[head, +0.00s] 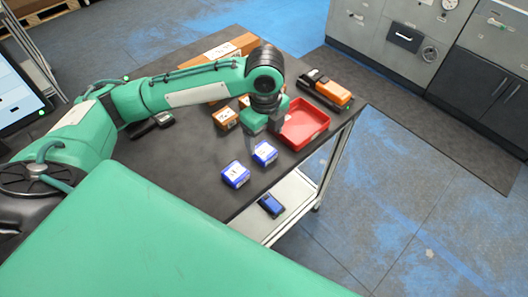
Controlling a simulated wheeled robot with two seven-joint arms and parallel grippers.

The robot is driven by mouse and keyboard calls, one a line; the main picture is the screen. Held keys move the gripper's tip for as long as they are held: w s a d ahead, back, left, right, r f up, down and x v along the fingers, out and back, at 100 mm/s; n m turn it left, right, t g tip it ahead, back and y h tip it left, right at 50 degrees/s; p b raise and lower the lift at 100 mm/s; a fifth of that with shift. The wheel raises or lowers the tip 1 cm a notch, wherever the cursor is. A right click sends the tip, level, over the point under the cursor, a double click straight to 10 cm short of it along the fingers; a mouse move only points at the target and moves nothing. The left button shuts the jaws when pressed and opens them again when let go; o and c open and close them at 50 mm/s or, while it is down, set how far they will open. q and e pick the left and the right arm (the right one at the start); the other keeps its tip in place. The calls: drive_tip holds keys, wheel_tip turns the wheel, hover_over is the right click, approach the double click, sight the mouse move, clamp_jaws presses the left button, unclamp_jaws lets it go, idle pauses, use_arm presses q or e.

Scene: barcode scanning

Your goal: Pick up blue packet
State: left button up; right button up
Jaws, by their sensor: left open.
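Two small blue and white packets lie on the dark table top near its front right edge. One blue packet (235,175) is nearer to me, and the other blue packet (264,153) is just behind and to the right of it. My left gripper (263,138) points down directly behind the farther packet, close to it. It is open, and nothing shows held in it. I cannot tell whether a finger touches the packet. My right gripper is not in view.
A red tray (306,138) is right beside my left gripper. Small brown boxes (226,118) and a long carton (232,47) stand behind. An orange and black device (327,90) lies at the far right corner. A blue item (271,205) lies on the lower shelf.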

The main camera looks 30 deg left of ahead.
sight(264, 150)
use_arm(q)
drive_tip(key=f, duration=0.6)
drive_tip(key=shift+w+a+f+p, duration=0.15)
drive_tip(key=shift+a+f+p, duration=0.1)
drive_tip(key=shift+p, duration=0.1)
drive_tip(key=shift+r, duration=0.1)
drive_tip(key=shift+c, duration=0.3)
drive_tip(key=c, duration=1.1)
